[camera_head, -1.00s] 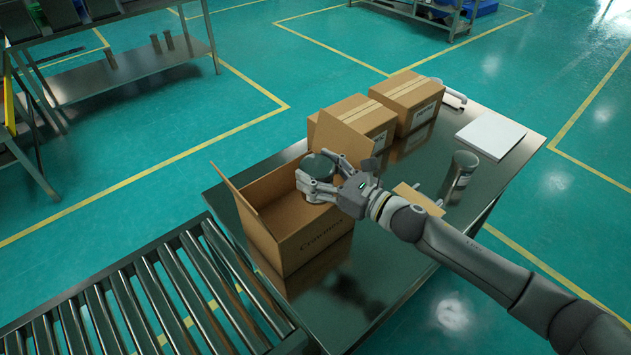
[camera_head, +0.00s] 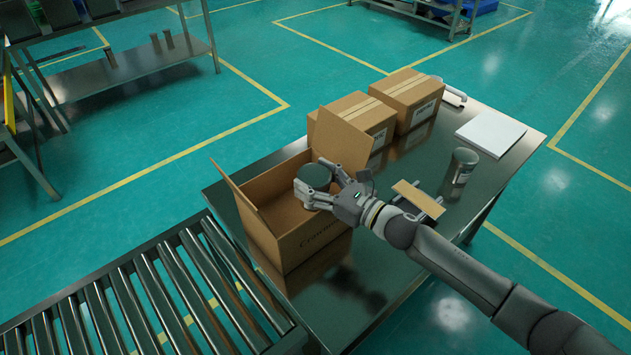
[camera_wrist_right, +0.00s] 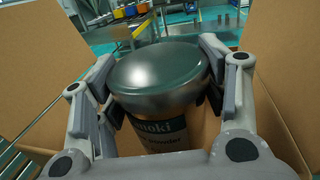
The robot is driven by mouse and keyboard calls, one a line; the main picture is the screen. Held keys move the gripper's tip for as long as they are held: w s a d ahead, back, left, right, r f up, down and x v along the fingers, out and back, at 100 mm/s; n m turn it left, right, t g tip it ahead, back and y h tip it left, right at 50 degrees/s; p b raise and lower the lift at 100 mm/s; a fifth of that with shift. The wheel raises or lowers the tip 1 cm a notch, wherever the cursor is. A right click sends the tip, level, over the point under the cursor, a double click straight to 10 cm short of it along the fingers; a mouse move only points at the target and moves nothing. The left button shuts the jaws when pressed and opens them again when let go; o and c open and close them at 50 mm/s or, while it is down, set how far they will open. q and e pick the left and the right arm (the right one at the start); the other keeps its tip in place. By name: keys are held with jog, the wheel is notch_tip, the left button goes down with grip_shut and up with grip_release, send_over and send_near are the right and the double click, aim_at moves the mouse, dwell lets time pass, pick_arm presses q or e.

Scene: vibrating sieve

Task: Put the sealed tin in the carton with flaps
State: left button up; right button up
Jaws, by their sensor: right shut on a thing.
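The sealed tin (camera_head: 314,177) has a dark rounded lid and a printed label; the lid and label also show in the right wrist view (camera_wrist_right: 158,78). My right gripper (camera_head: 323,193) is shut on the tin, with a finger on each side of it. The tin is upright, over the right part of the open carton with flaps (camera_head: 290,241), and its lower part is hidden by the gripper and the carton wall. The carton's flaps (camera_head: 341,141) stand raised at the left and right ends. My left gripper is not in view.
Two taped cartons (camera_head: 407,97) stand behind on the table. Another tin (camera_head: 461,166), a white pad (camera_head: 491,133) and a small brown board (camera_head: 416,196) are to the right. A roller conveyor (camera_head: 150,300) runs at the front left.

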jog(key=shift+s+f, duration=0.15)
jog(key=shift+f, duration=0.5)
jog(key=o, duration=1.2)
jog(key=shift+f, duration=0.25)
jog(key=shift+c, duration=0.2)
jog(key=shift+r+p, duration=0.8)
jog(key=shift+p, duration=0.05)
jog(key=shift+s+d+f+b, duration=0.45)
jog(key=shift+d+b, duration=0.05)
jog(key=shift+d, duration=0.15)
jog(key=r+b+v, duration=0.1)
jog(key=b+v, duration=0.1)
jog(key=v, duration=0.8)
jog(key=shift+r, duration=0.25)
